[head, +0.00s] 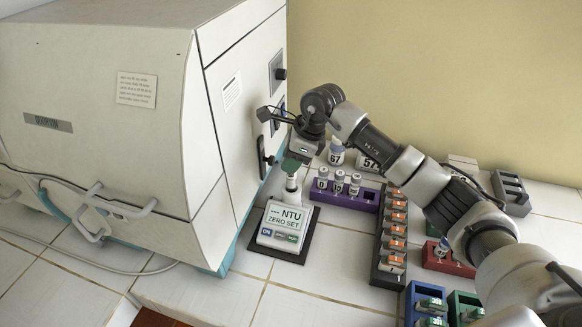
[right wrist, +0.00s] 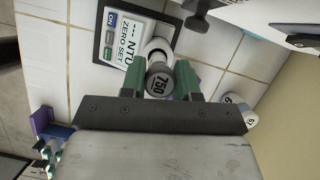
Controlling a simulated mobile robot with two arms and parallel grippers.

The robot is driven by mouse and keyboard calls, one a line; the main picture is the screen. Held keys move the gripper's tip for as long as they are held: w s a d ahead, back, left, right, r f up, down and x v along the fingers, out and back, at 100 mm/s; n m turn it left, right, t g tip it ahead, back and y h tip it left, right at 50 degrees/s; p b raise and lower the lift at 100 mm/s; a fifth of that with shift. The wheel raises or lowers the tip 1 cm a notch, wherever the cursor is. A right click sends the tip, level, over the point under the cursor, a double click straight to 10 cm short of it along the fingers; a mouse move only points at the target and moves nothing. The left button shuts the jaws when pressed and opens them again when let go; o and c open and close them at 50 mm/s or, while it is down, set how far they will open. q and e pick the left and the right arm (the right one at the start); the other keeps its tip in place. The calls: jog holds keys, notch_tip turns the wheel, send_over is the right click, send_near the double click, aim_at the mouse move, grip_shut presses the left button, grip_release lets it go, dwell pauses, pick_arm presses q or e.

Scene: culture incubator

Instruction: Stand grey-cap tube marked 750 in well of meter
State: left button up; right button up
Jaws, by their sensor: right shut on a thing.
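The grey-cap tube marked 750 (right wrist: 159,84) is between the green fingers of my right gripper (right wrist: 160,82), its cap facing the wrist camera. In the head view my right gripper (head: 296,160) is over the meter (head: 284,226), a white box reading NTU and ZERO SET on a dark mat. A short white collar (head: 291,187) rises from the back of the meter, right below the fingers. The tube is lined up over this collar; I cannot tell how deep it sits in it. My left gripper is not in view.
A large white incubator (head: 100,110) stands close on the left. A bottle marked 67 (head: 336,155) stands behind.

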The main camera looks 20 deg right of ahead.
aim_at(286, 183)
notch_tip(286, 183, down, 3)
jog(key=shift+f+p, duration=0.1)
jog(key=shift+p, duration=0.7)
jog(key=shift+f, duration=0.35)
jog(key=shift+f, duration=0.1)
jog(key=shift+f+b, duration=0.5)
jog(key=shift+b, duration=0.2)
jog(key=shift+f, duration=0.1)
jog(key=o, duration=0.9)
